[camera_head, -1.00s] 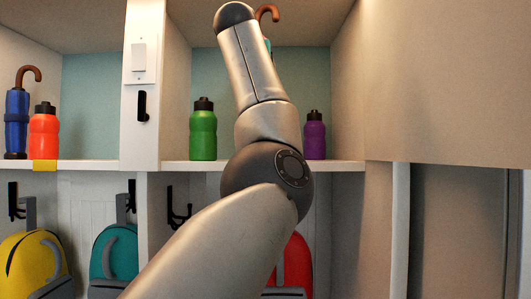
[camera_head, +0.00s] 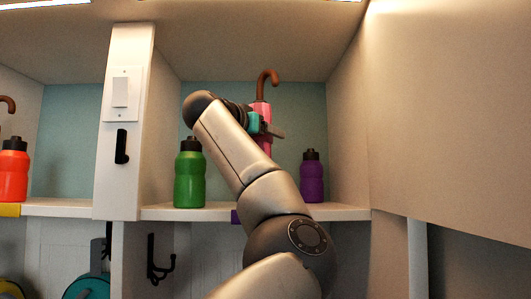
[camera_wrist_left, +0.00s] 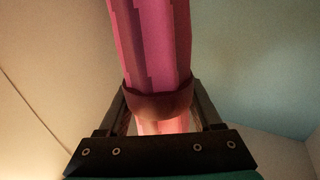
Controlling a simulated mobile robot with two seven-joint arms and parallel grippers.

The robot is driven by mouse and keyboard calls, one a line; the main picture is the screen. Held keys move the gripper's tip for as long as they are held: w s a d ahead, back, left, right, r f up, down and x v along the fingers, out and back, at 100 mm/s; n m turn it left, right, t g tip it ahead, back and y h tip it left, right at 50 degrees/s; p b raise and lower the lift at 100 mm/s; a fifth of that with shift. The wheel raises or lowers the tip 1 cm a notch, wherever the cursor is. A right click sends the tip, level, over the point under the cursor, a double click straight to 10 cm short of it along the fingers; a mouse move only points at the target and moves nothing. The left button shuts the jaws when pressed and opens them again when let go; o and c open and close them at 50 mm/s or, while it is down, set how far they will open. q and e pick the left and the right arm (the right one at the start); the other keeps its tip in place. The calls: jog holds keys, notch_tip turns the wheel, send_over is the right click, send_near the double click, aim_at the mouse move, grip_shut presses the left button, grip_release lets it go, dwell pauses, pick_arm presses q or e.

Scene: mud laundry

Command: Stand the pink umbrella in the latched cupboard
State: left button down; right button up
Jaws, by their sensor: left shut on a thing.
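The pink umbrella (camera_head: 262,111) is upright at the upper right cubby, between the green and purple bottles in the camera_head view. Its brown hooked handle (camera_head: 268,80) points up, and its lower part is hidden behind my arm. My left gripper (camera_head: 268,129) is shut on it. In the left wrist view the pink umbrella (camera_wrist_left: 155,45) with a dark red band (camera_wrist_left: 158,103) lies between the fingers of my left gripper (camera_wrist_left: 160,115). I cannot tell which part is the latched cupboard. My right gripper is not in view.
A green bottle (camera_head: 190,175) and a purple bottle (camera_head: 313,178) stand on the cubby shelf (camera_head: 340,213). A white divider (camera_head: 122,180) with a switch and black hook is to the left. An orange bottle (camera_head: 13,172) stands further left. A large tan panel (camera_head: 450,120) fills the right.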

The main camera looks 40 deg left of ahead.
aim_at(266, 149)
pick_arm(q)
notch_tip(266, 149, down, 3)
jog(key=shift+d+f, duration=0.1)
jog(key=shift+f, duration=0.1)
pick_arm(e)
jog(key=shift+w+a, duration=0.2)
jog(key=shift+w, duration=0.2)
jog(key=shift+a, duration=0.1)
pick_arm(q)
jog(key=shift+f, duration=0.15)
jog(key=shift+c, duration=0.3)
grip_release()
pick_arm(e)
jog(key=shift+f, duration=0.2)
